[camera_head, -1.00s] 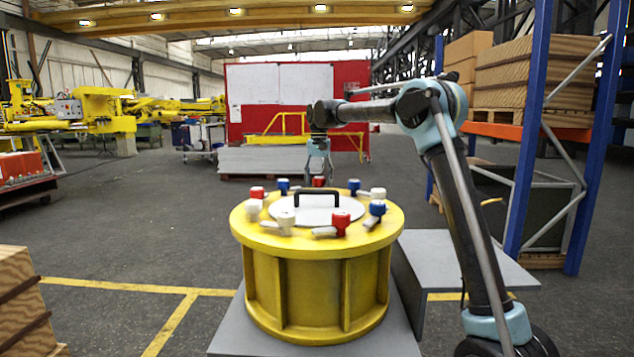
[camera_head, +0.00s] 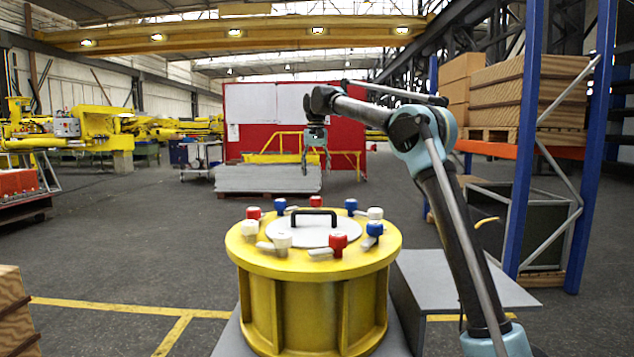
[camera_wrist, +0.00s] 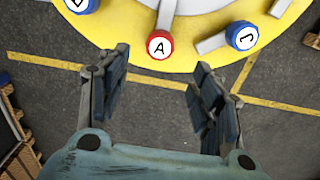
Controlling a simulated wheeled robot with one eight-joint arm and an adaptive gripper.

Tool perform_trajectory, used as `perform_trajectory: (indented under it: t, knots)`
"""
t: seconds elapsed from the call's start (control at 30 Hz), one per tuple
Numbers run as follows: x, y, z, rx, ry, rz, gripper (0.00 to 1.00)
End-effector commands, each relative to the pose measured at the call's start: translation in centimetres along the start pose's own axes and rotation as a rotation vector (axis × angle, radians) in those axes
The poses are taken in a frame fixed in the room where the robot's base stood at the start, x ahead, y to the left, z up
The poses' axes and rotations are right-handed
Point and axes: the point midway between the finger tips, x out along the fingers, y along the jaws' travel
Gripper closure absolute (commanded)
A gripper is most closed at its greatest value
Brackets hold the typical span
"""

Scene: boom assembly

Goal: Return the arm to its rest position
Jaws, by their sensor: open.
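My gripper (camera_head: 316,162) hangs in the air above and beyond the yellow drum, pointing down. In the wrist view my gripper (camera_wrist: 157,97) has its two fingers well apart with nothing between them but floor. My arm rises on the right and bends over at its elbow toward the gripper. The yellow drum (camera_head: 312,300) stands on a grey base, with a light round lid and black handle (camera_head: 314,212). Red, white and blue knobs ring its top. In the wrist view a red knob marked A (camera_wrist: 159,45) and a blue knob marked J (camera_wrist: 242,36) show at the rim.
A grey table (camera_head: 455,275) stands right of the drum. A blue-posted rack (camera_head: 527,130) with wooden crates is at the right, near my arm. A red panel (camera_head: 345,130) and stacked grey sheets (camera_head: 267,178) are behind. Open floor lies left of the drum.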

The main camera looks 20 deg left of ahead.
Motion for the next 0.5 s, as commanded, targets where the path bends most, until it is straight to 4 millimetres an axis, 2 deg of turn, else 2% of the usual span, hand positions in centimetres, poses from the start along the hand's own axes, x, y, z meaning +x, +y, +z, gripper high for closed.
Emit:
perform_trajectory:
  t: [0.5]
  knots:
    - [-0.66,0.22,0.09,0.001,0.000,0.000,0.41]
